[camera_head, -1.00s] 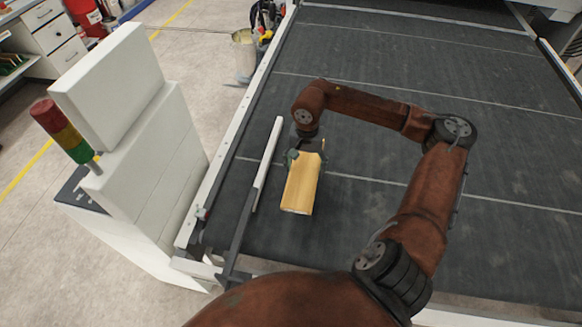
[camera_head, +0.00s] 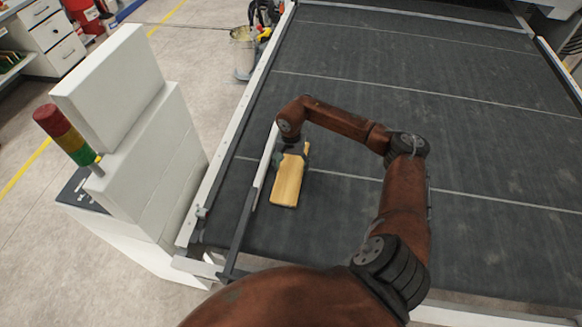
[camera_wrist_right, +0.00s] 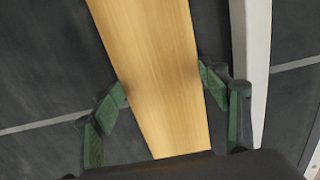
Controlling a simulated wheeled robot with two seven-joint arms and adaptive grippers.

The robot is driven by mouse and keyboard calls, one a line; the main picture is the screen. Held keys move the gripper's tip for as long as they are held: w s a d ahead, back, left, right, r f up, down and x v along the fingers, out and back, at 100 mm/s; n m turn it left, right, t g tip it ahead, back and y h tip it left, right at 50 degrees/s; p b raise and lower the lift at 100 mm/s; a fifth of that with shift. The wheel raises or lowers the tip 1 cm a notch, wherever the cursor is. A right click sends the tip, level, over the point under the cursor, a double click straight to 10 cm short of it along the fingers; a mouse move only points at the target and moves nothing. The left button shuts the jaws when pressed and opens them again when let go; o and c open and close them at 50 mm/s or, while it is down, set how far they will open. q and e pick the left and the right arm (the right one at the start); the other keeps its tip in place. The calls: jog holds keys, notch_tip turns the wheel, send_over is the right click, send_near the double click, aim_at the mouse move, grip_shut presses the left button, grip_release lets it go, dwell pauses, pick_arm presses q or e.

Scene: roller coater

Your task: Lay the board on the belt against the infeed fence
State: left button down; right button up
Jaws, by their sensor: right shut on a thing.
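The board (camera_head: 287,183) is a short piece of pale yellow wood, low over or on the dark belt (camera_head: 400,75); I cannot tell whether it touches the belt. My right gripper (camera_head: 291,154) is shut on its far end, mostly hidden under the wrist. In the right wrist view the green-padded fingers (camera_wrist_right: 163,88) are on either side of the board (camera_wrist_right: 155,50). The infeed fence (camera_head: 264,167) is a long pale bar left of the board, nearly parallel to it. It also shows in the right wrist view (camera_wrist_right: 251,60), with a strip of belt between. My left gripper is out of view.
A white machine cabinet (camera_head: 150,165) with a red, yellow and green signal light (camera_head: 66,135) stands left of the belt. The belt's pale side rail (camera_head: 235,120) runs beyond the fence. The belt to the right and far side is clear. A bucket (camera_head: 243,50) stands on the floor behind.

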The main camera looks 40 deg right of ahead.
aim_at(291, 171)
jog(key=shift+f, duration=0.1)
jog(key=o, duration=1)
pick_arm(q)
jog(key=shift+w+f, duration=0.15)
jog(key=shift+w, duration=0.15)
pick_arm(e)
jog(key=o, duration=0.5)
jog(key=shift+c, duration=0.2)
pick_arm(q)
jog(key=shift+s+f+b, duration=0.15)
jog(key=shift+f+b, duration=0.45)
jog(key=shift+b, duration=0.15)
pick_arm(e)
notch_tip(291, 171, up, 12)
jog(key=shift+c, duration=0.3)
